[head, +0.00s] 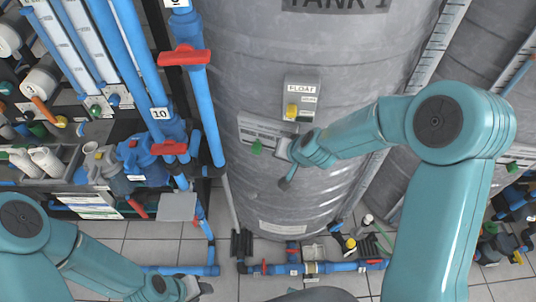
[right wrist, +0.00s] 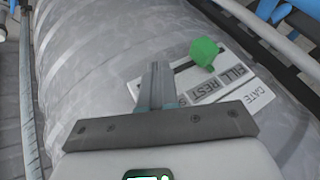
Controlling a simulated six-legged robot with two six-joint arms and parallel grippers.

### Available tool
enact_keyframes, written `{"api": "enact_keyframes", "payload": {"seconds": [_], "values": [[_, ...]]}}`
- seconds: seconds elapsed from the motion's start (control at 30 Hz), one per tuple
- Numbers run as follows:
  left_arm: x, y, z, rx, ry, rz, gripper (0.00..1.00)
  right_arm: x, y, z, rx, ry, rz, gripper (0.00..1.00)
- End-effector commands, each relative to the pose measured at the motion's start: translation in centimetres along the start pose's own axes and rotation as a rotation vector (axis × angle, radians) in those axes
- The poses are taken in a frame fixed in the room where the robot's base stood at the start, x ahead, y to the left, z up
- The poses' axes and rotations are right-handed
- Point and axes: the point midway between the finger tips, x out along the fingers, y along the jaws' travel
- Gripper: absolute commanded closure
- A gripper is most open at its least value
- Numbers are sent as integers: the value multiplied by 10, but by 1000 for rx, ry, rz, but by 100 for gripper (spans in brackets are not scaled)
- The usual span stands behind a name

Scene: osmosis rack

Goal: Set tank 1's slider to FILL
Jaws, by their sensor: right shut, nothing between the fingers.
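Tank 1 (head: 245,65) is a large grey ribbed cylinder. A pale label plate (head: 275,130) on its front carries a green slider knob (head: 257,147). In the right wrist view the green knob (right wrist: 204,52) sits on a dark slot above the words FILL, REST and a partly hidden third. It is on the FILL-REST side; I cannot tell its exact stop. My right gripper (head: 287,168) is just right of the knob in the head view; its fingers (right wrist: 157,85) are shut and empty, apart from the knob. My left gripper (head: 198,288) is at the bottom; its fingers are unclear.
A FLOAT box (head: 300,98) with a yellow knob (head: 292,111) is above the plate. Blue pipes with red-handled valves (head: 185,57) stand left of the tank. More blue pipes (head: 335,266) run along the floor at its base.

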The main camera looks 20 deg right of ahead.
Motion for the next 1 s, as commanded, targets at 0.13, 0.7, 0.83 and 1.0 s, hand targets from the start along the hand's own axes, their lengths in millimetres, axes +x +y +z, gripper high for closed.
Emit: {"api": "enact_keyframes", "payload": {"seconds": [0.13, 0.7, 0.83, 1.0], "values": [[-11, 4, 0, 0, 0, 0, 61, 14, -17, -2, -4, -2, -2, 100], [-18, 7, 0, 0, 0, 0, 61, 28, -34, -2, -1, 0, -1, 100], [-18, 6, 0, 0, 0, 0, 61, 28, -34, -2, -1, 0, -1, 100], [-17, 6, 0, 0, 0, 0, 61, 28, -32, -2, -1, 0, -1, 100]]}}
